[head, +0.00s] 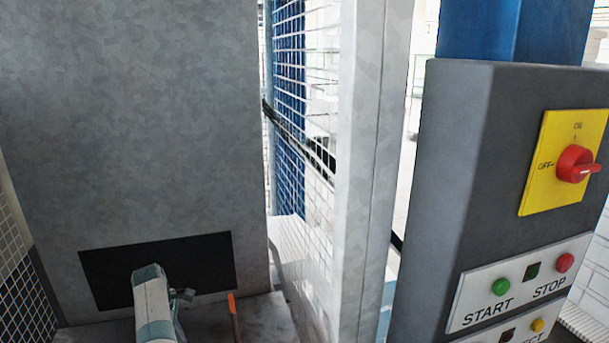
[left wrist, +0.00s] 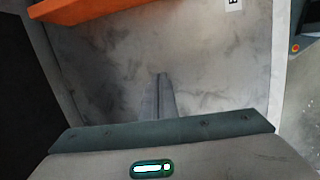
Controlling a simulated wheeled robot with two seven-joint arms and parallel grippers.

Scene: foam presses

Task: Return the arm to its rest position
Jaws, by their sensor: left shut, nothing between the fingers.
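My left arm shows at the bottom left of the head view as a white and teal link in front of a dark rectangular opening (head: 205,262) in a grey panel. In the left wrist view my left gripper (left wrist: 160,80) is shut, its narrow grey fingers together with nothing between them. A mottled grey surface (left wrist: 215,75) lies beyond the fingertips; I cannot tell whether they touch it. My left fingers cannot be made out in the head view. My right gripper is in neither view.
The grey panel (head: 140,110) stands behind my arm. A wire mesh guard (head: 305,100) and pale post (head: 370,150) stand to its right. A dark control box (head: 450,190) with a red rotary switch (head: 577,164) is further right. An orange bar (left wrist: 110,10) crosses the wrist view's upper left.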

